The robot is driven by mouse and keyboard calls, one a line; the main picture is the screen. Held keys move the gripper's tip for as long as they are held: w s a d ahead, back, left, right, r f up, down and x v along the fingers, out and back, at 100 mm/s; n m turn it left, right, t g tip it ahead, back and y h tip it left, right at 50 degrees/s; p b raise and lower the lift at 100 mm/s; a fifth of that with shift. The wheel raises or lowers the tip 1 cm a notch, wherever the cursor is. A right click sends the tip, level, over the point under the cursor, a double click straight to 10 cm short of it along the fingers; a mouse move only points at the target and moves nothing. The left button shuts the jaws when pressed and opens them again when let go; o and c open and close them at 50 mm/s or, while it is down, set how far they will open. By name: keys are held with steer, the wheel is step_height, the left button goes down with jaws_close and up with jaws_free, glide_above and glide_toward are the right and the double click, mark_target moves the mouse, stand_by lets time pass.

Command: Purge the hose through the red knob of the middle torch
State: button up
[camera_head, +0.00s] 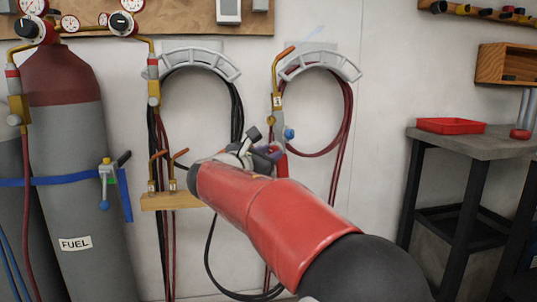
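A torch (278,103) with a curved copper tip and a small white tag hangs upright at the right hose hanger. It has a blue knob (289,133) on its right side. A red piece shows just below the knob, partly behind my arm; I cannot tell whether it is the red knob. Two more copper tips (155,164) stand in a small wooden holder (168,202) left of my arm. My gripper (262,145) is at the left of the tagged torch's lower body. Its fingers are small and partly hidden by my wrist, so their opening and any contact are unclear.
Dark and red hoses (345,125) loop over two grey wall hangers (318,64). A strapped fuel cylinder (70,205) with gauges stands at the left. A workbench (480,146) with a red tray (450,126) stands at the right. The wall between hanger and bench is clear.

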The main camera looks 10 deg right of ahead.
steer(key=c, duration=0.3)
steer(key=shift+c, duration=0.2)
steer(key=shift+m+b, duration=4.9)
steer(key=shift+m, duration=1.7)
steer(key=o, duration=1)
